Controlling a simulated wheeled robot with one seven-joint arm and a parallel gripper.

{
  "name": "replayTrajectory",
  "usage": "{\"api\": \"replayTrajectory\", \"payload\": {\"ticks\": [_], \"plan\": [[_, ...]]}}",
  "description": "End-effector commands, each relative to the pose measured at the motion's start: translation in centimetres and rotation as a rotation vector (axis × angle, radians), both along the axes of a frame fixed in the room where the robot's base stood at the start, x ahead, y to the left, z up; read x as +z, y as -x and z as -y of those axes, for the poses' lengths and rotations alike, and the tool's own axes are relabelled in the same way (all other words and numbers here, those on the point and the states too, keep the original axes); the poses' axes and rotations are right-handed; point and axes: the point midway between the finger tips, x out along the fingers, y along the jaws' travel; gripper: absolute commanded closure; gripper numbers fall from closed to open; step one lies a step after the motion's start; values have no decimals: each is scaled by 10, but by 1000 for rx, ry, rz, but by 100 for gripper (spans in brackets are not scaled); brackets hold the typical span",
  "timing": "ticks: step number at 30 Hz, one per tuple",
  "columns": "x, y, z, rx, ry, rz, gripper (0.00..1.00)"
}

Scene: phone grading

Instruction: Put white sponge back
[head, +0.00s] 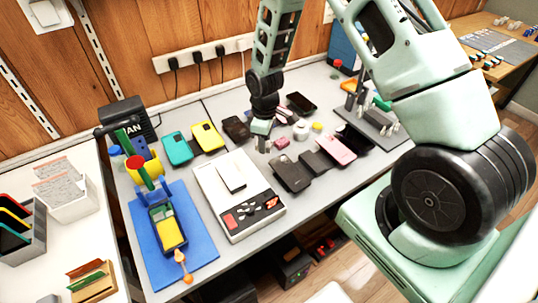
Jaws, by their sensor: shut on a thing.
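My gripper (262,142) points down over the back middle of the grey table, among the phones. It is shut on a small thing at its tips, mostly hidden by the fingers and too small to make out. I cannot tell for sure which item is the white sponge. A small pink block (283,142) and a white round item (301,130) lie just right of my gripper.
Several phones, such as a dark one (291,174) and a pink one (337,149), crowd around my gripper. A white scale-like device (211,184) and a blue mat (196,255) lie left. A power strip (205,53) is on the wall behind.

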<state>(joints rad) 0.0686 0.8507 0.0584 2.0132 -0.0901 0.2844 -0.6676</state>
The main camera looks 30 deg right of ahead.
Motion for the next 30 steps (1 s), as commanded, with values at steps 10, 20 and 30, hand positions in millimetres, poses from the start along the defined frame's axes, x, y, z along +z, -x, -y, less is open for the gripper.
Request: {"api": "replayTrajectory", "payload": {"ticks": [10,20,30], "plan": [[-1,-56,18,710,12,13,87],[-27,-64,23,848,16,8,87],[-69,-64,23,845,16,8,87]]}}
